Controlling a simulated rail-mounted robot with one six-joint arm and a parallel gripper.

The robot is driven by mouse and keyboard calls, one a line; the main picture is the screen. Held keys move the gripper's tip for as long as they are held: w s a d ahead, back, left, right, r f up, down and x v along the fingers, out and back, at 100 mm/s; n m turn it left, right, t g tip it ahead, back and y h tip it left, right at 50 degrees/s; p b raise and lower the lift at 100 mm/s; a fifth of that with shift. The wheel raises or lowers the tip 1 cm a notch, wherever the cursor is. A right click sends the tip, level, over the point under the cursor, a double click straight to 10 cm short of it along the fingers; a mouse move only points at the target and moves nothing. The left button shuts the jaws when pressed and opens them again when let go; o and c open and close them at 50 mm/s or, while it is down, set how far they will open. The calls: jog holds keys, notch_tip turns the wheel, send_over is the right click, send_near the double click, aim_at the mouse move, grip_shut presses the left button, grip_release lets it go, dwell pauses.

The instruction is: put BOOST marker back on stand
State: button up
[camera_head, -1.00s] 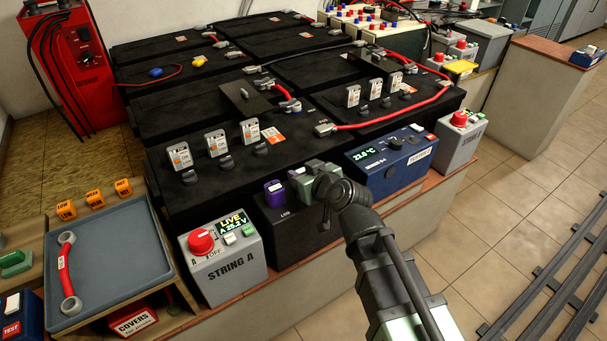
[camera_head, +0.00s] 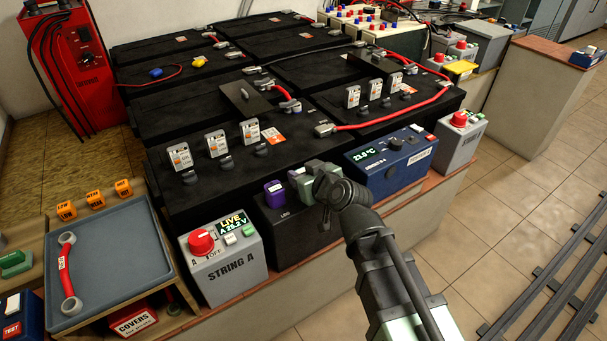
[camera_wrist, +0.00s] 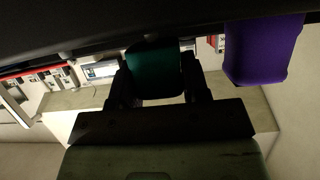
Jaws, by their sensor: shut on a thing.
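My gripper (camera_head: 307,182) is at the front of the black LOG box (camera_head: 290,218), just right of a purple block (camera_head: 275,193). In the wrist view my gripper (camera_wrist: 157,88) is shut on a dark green block (camera_wrist: 155,72). No lettering on that block is readable, so I cannot tell if it is the BOOST marker. A purple block (camera_wrist: 262,50) shows close to its right there. I cannot tell whether the held block touches the LOG box. No stand labelled BOOST is readable.
The grey STRING A box (camera_head: 225,265) stands left of the LOG box, and a blue box with a 23.0 °C display (camera_head: 390,165) stands right. Orange blocks (camera_head: 95,200) line the back of a blue-grey tray (camera_head: 110,265). Black batteries (camera_head: 230,190) rise behind.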

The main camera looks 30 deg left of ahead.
jog(key=shift+f+b, duration=0.65)
jog(key=shift+f, duration=0.05)
jog(key=o, duration=0.6)
jog(key=shift+o, duration=0.2)
